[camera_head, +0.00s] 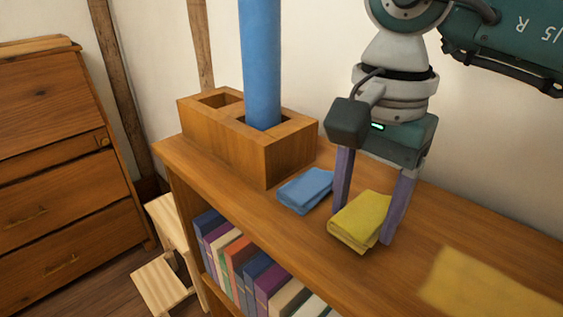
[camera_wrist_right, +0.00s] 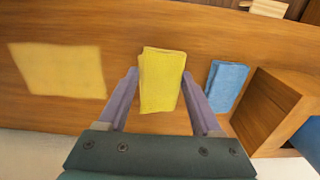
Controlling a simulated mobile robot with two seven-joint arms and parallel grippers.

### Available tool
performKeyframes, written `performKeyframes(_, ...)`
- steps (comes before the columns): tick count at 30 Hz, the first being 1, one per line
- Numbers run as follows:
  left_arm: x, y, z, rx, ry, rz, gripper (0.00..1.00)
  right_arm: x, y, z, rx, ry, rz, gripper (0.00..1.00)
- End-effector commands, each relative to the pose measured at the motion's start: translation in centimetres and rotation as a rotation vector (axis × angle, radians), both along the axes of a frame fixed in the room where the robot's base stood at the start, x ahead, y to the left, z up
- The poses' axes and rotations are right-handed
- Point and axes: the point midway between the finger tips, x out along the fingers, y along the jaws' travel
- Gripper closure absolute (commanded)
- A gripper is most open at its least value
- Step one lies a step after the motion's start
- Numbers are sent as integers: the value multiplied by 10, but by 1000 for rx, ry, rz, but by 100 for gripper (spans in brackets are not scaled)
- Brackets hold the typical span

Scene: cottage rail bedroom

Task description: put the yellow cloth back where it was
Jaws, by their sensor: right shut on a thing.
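The folded yellow cloth (camera_head: 358,219) is between the two purple fingers of my right gripper (camera_head: 363,227), which is shut on it from both sides. It also shows in the right wrist view (camera_wrist_right: 161,82), with a finger along each long edge. The cloth is at the top of the wooden bookcase (camera_head: 405,262); I cannot tell whether it rests there or is slightly above it. A flat, pale yellow patch (camera_head: 482,287) marks the bookcase top to the right of the cloth; the right wrist view shows it on the left (camera_wrist_right: 60,72). My left gripper is not in view.
A folded blue cloth (camera_head: 304,190) lies left of the yellow one. Beyond it stands a wooden box (camera_head: 285,155) with two openings, a tall blue cylinder (camera_head: 261,70) in one. The bookcase top is clear between the yellow cloth and the patch. A wall runs behind.

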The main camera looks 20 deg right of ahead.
Motion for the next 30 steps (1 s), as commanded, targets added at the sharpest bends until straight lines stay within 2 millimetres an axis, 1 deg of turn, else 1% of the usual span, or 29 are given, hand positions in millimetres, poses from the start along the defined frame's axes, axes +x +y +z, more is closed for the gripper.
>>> performKeyframes(1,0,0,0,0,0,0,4,-1,0,-8,0,4,0,78)
performKeyframes(3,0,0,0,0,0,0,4,-1,0,-15,0,2,1,78)
performKeyframes(11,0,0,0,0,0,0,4,0,0,-16,-1,0,1,78)
performKeyframes(15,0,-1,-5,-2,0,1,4,0,0,-21,-1,0,2,78)
performKeyframes(16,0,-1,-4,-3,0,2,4,0,0,-20,-1,0,2,31)
performKeyframes(23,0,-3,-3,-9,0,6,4,0,0,-19,-1,0,1,6)
performKeyframes(24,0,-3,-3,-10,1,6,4,0,0,-19,-1,0,1,4)
performKeyframes(30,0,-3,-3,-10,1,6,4,0,0,-18,-1,0,1,4)
